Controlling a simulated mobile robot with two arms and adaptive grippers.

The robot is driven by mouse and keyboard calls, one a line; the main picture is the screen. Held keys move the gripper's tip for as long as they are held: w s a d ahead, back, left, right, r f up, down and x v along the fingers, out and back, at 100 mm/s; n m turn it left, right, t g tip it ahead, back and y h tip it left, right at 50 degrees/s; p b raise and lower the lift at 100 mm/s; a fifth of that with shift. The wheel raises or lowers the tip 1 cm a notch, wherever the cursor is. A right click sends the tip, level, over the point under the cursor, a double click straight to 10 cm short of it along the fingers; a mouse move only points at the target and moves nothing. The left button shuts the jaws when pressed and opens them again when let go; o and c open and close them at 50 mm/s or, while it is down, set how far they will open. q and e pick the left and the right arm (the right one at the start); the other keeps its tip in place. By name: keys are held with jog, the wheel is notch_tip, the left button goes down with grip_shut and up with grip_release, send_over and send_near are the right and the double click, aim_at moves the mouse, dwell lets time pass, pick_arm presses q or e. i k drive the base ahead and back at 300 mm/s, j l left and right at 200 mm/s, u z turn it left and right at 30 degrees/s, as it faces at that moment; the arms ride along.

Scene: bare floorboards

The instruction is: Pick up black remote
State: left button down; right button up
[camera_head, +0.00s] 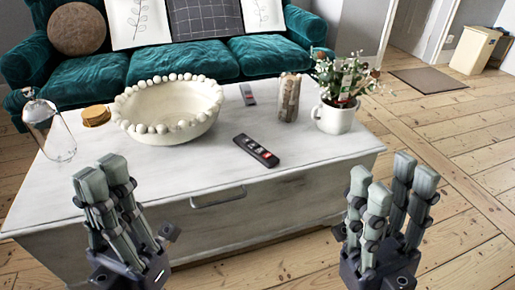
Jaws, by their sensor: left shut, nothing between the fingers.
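A black remote (256,151) with light and red buttons lies flat on the white coffee table (330,150), near its front edge and right of centre. My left gripper (102,175) is at the lower left, in front of the table, with its fingers together and nothing held. My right gripper (388,182) is at the lower right, by the table's right front corner, with a gap between its fingers and nothing between them. Both are apart from the remote.
On the table stand a beaded white bowl (168,118), a glass jar (48,130), stacked yellowish discs (96,115), a smaller grey remote (247,94), a patterned cylinder (289,98) and a potted plant (336,117). A teal sofa (100,75) is behind.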

aim_at(275, 160)
jog(key=i+l+u, duration=0.3)
jog(key=l, duration=0.35)
jog(key=i+l+u, duration=0.15)
jog(key=l, duration=0.2)
jog(key=u, duration=1.2)
